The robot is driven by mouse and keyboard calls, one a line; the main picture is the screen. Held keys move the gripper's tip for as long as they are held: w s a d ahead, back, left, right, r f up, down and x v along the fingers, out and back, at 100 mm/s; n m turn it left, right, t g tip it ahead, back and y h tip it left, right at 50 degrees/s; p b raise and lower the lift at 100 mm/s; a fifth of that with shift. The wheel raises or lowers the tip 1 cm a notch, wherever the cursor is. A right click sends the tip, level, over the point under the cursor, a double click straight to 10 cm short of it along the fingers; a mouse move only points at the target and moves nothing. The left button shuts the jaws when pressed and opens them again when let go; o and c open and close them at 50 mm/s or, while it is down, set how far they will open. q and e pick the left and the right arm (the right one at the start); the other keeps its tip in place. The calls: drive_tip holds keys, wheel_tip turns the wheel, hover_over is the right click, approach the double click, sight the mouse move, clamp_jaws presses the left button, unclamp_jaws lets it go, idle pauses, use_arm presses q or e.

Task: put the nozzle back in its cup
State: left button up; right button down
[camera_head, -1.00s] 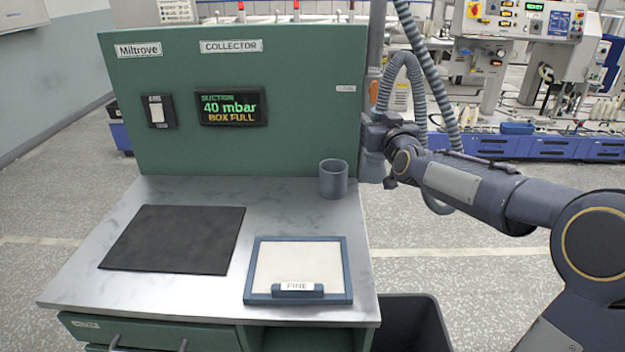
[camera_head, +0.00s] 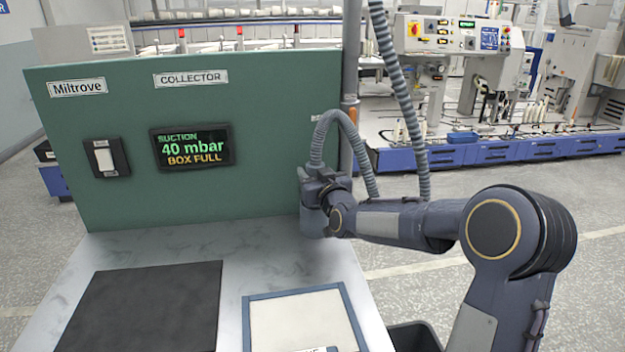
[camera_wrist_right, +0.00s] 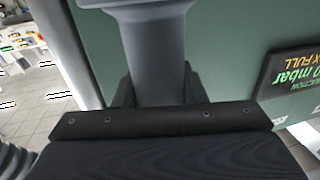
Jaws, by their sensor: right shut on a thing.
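My right gripper (camera_head: 316,184) is at the right end of the green panel, shut on the grey nozzle (camera_wrist_right: 155,55), which stands between the dark fingers in the wrist view. A ribbed hose (camera_head: 340,118) arches up from the gripper. The blue-grey cup (camera_head: 312,222) is on the table's back right corner, directly below the gripper and partly covered by it. The nozzle's lower end is hidden in the head view, so I cannot tell whether it is inside the cup. My left gripper is not in view.
The green panel (camera_head: 240,100) with a lit display (camera_head: 192,148) rises behind the table. A dark mat (camera_head: 145,305) and a blue-framed tray (camera_head: 300,310) lie in front. A dark bin (camera_head: 415,338) stands to the right of the table. A grey post (camera_head: 352,60) stands at the panel's right edge.

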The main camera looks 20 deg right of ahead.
drive_tip(key=shift+f, duration=0.6)
drive_tip(key=c, duration=1.3)
unclamp_jaws()
drive_tip(key=shift+f, duration=0.1)
drive_tip(key=shift+c, duration=0.2)
drive_tip(key=o, duration=0.5)
drive_tip(key=shift+c, duration=0.2)
